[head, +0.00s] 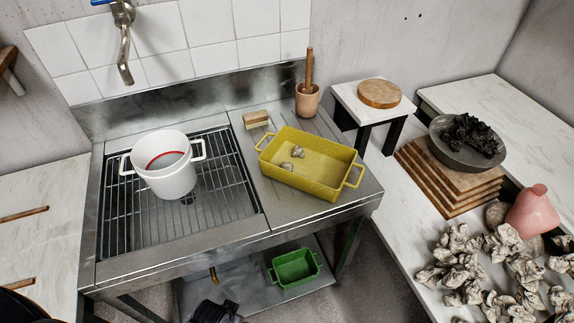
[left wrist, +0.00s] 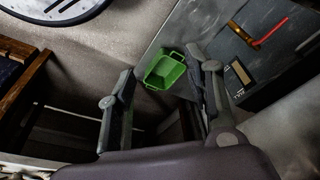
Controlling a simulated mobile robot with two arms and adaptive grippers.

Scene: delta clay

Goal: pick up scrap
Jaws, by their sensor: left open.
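Small grey scrap pieces (head: 292,153) lie in the left part of a yellow two-handled tray (head: 330,178) on the steel sink unit. My left gripper (left wrist: 166,88) is open in the left wrist view, with its two fingers apart and nothing seen between them. Beyond the fingers is a green tub (left wrist: 165,70), apart from them. The green tub also shows in the head view (head: 294,268), on the low shelf under the sink. I see no scrap in the left wrist view. My right gripper is not in view.
A white bucket (head: 165,168) stands on the sink rack. A sponge (head: 256,119) and a pestle in a cup (head: 308,98) are behind the tray. Many crumpled grey lumps (head: 490,262) cover the right counter, near a pink jug (head: 533,211) and a dark-filled bowl (head: 449,148).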

